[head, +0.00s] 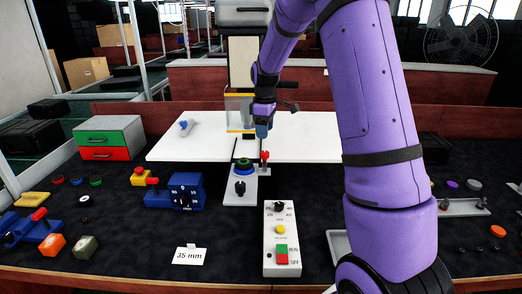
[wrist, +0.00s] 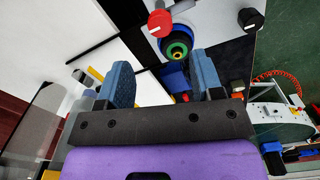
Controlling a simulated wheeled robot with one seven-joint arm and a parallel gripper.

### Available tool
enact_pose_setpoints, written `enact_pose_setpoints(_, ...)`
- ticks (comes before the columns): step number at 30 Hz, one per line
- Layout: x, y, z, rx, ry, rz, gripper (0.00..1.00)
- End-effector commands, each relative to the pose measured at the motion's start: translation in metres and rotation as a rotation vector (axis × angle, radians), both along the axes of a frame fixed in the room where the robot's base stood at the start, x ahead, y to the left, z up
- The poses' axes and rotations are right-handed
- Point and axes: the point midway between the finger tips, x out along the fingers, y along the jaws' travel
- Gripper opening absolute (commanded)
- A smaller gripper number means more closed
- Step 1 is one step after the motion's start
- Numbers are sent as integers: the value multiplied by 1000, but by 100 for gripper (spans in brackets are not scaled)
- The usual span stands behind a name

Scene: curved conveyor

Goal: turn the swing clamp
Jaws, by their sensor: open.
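A light grey fixture plate (head: 234,196) stands on the dark bench in the middle of the head view. It carries a round green and black stack, a black knob, and a red-tipped upright handle (head: 265,156) at its back right, which seems to be the swing clamp. My gripper (head: 262,131) points down just above and behind this handle. In the wrist view my gripper (wrist: 163,74) has its two blue fingers apart, with nothing held between them. The red tip (wrist: 160,23) shows beyond the fingers, beside the ringed stack (wrist: 177,48). I see no contact.
A white board (head: 190,145) lies behind the fixture. A blue device (head: 184,193) with a dial stands to its left, and a grey control box (head: 281,240) in front. A green and red drawer box (head: 108,138) is at left. Dark bench space lies between them.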

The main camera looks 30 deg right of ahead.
Motion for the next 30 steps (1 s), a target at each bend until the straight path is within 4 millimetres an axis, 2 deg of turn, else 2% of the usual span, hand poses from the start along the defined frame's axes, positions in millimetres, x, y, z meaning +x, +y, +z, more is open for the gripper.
enact_pose_setpoints(6, 0, 0, -41, 0, 3, 1, 60)
enact_pose_setpoints(13, -1, 0, -73, 1, 2, 0, 60)
enact_pose_setpoints(18, 0, 0, -84, -1, -1, -1, 60)
enact_pose_setpoints(27, 0, 0, -86, -1, -1, 0, 60)
enact_pose_setpoints(28, 0, 0, -86, -1, -1, 0, 58)
enact_pose_setpoints(30, 0, 0, -86, -1, -1, 0, 42)
